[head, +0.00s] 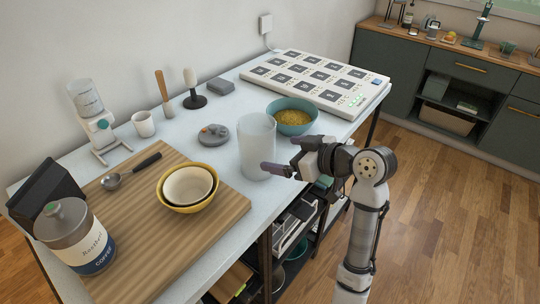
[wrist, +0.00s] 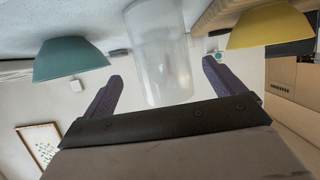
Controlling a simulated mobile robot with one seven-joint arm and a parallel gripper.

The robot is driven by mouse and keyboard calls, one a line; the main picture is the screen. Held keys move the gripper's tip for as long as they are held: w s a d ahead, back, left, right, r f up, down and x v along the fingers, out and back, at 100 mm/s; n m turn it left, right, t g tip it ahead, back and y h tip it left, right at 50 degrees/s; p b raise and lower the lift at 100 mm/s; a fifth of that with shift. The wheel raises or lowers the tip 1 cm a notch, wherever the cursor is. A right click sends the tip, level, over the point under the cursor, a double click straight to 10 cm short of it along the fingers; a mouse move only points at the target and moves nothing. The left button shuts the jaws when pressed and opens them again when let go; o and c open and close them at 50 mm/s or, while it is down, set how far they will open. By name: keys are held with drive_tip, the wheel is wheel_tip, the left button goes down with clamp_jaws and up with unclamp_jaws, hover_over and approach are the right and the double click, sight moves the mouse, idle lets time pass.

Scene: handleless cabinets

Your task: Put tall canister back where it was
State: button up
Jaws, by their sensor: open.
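The tall canister (head: 257,147) is a translucent, frosted cylinder. It stands upright near the front edge of the pale worktop, right of the wooden board. My gripper (head: 283,156) is open at its right side, with its purple fingers pointing towards it. In the wrist view, where the scene appears upside down, the canister (wrist: 158,52) shows between the two spread fingers of my gripper (wrist: 161,72). Gaps show on both sides, and I cannot tell how far it reaches between the fingers.
A teal bowl (head: 292,116) with yellow contents stands behind my gripper. Yellow-rimmed bowls (head: 187,188) sit on the wooden board (head: 140,247). A grey round object (head: 213,134) lies left of the canister. A coffee jar (head: 75,237) stands front left. A white panel (head: 318,83) lies at the back.

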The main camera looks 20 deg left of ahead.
drive_tip(key=shift+b+v, duration=0.35)
drive_tip(key=shift+v, duration=1.9)
